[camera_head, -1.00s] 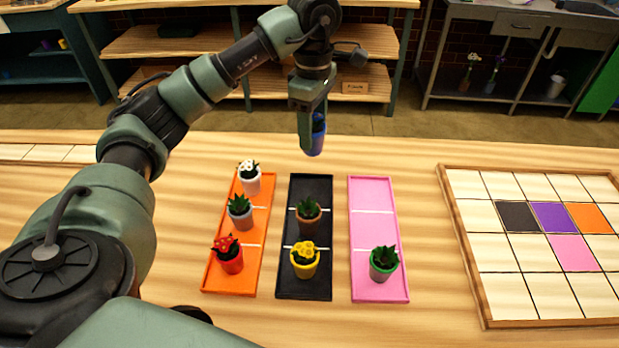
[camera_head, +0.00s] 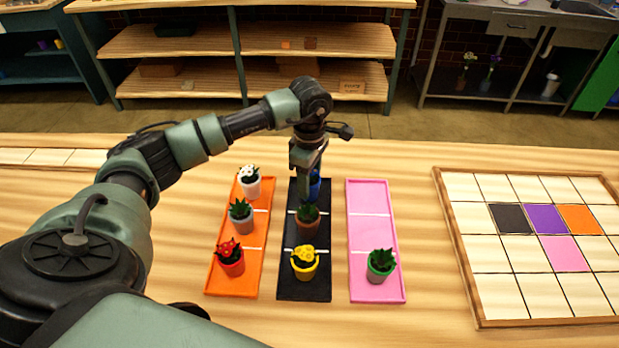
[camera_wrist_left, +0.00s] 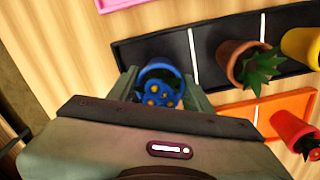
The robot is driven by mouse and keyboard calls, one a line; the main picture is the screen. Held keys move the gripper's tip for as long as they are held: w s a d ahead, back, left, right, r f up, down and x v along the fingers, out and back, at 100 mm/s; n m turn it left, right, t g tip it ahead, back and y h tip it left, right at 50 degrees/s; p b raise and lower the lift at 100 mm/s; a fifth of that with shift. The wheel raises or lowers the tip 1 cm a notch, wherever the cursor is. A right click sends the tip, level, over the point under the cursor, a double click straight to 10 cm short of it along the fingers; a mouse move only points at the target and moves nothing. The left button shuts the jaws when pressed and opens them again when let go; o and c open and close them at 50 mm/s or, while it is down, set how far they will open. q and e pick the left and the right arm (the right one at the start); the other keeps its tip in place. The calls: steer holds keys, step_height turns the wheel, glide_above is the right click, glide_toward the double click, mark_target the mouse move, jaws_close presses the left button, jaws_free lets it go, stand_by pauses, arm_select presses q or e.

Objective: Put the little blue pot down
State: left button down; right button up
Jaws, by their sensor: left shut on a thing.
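The little blue pot (camera_head: 315,186) is at the far compartment of the black tray (camera_head: 290,284), partly hidden behind my left gripper (camera_head: 307,188). In the left wrist view the blue pot (camera_wrist_left: 161,77), with blue flowers with yellow centres, sits between the two fingers of my left gripper (camera_wrist_left: 158,90), which is shut on it. I cannot tell whether its base touches the tray. A terracotta pot (camera_head: 307,228) with a green plant stands in the middle compartment and a yellow pot (camera_head: 304,270) in the near one. My right gripper is not in view.
An orange tray (camera_head: 220,284) at left holds white, grey and red pots. A framed tile board (camera_head: 500,290) lies further right.

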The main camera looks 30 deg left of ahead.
arm_select(q)
steer(key=c, duration=0.6)
jaws_free()
steer(key=shift+f, duration=0.1)
step_height(320, 180, up, 11)
steer(key=b, duration=0.3)
steer(key=shift+r, duration=0.7)
